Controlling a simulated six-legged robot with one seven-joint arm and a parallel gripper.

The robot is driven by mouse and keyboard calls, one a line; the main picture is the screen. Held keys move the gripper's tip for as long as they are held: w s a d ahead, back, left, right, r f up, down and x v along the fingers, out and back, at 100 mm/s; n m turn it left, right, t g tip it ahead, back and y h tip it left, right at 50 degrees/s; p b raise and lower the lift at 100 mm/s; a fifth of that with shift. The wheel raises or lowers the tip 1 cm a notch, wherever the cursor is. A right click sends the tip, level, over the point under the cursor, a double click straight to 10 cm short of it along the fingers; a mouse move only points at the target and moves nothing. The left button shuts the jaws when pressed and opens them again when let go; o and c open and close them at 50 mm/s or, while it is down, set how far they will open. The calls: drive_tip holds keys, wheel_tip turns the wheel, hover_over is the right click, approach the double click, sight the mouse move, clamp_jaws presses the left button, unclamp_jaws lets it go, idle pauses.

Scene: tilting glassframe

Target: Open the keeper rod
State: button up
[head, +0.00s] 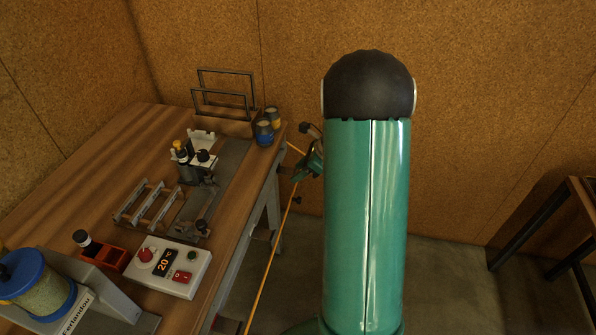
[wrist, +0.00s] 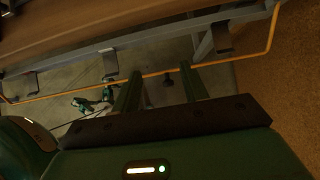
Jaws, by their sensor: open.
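A thin orange rod, which looks like the keeper rod (head: 277,243), runs along the right side of the workbench. It also shows in the wrist view (wrist: 240,58), crossing the picture below the bench edge and bending upward at the right end. A small black knob (wrist: 168,82) sits at the rod, and shows in the head view too (head: 297,200). My gripper (wrist: 161,72) is open, its two green fingers apart, with the rod crossing at the fingertips and the knob between them. I cannot tell whether they touch. In the head view my gripper (head: 301,172) is partly hidden behind my arm.
The wooden bench (head: 75,165) carries a grey rack (head: 150,203), a control box (head: 172,268), a red tray (head: 112,260), jars (head: 264,133) and a wire frame (head: 222,103). Cork walls stand behind. Another table (head: 580,188) is at far right. Floor between is clear.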

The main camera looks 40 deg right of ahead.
drive_tip(key=v, duration=1.2)
drive_tip(key=shift+s+r, duration=0.2)
drive_tip(key=shift+r, duration=0.05)
drive_tip(key=shift+d, duration=0.1)
